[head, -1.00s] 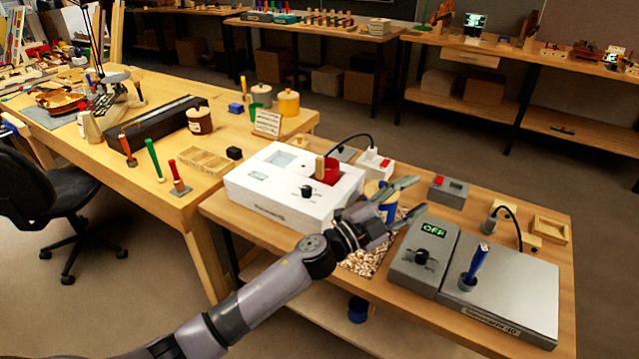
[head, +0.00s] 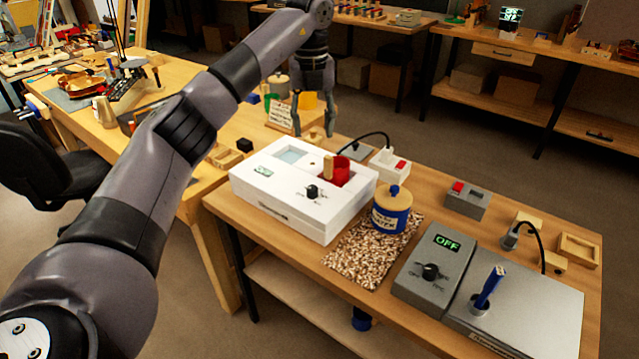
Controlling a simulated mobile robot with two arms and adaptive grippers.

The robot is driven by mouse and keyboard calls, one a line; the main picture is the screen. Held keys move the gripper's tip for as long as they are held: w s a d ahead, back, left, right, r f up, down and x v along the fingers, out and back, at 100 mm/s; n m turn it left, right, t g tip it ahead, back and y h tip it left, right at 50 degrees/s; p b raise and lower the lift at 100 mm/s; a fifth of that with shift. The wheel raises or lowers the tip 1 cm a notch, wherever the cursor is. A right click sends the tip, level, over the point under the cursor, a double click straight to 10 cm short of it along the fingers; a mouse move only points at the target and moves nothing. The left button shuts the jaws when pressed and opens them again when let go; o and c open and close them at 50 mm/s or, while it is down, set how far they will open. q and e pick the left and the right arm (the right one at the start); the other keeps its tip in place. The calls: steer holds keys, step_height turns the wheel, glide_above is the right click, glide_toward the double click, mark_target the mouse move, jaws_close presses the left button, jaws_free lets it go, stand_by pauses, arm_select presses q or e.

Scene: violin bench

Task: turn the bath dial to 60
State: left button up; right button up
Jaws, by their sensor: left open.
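My right gripper is not in view.
A blue jar (head: 392,213) stands on a speckled mat (head: 360,258) right of the bath. A grey box (head: 421,285) with its own knob reads OFF. A grey plate unit (head: 530,318) holds a blue-handled tool. A black cable arches behind the bath.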

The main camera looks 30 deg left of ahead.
mark_target(312, 188)
arm_select(q)
steer(key=f, duration=1.7)
steer(key=shift+s+a+p, duration=0.1)
steer(key=shift+a+p, duration=0.1)
steer(key=shift+p, duration=0.15)
jaws_close()
